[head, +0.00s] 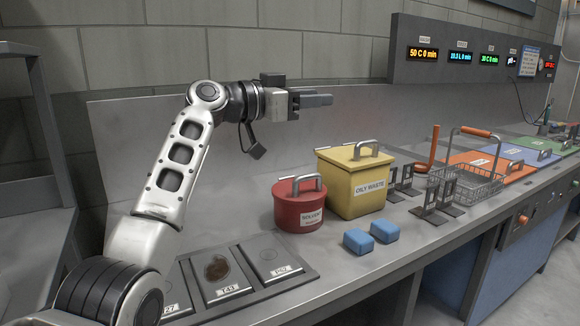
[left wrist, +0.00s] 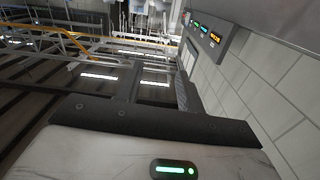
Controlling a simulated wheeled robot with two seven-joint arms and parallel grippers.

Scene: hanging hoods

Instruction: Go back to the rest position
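My left gripper (head: 318,100) is raised above the counter, in front of the grey back panel, with its fingers pointing right. It is seen side-on, so the gap between its fingers cannot be made out. It touches nothing that I can see. My right gripper is in neither view.
Below stand a red solvent can (head: 299,207), a yellow oily waste bin (head: 353,186), two blue blocks (head: 371,236), dark metal stands (head: 436,199) and a wire basket (head: 468,184). Labelled plates (head: 274,257) lie near my left arm. Air around the gripper is clear.

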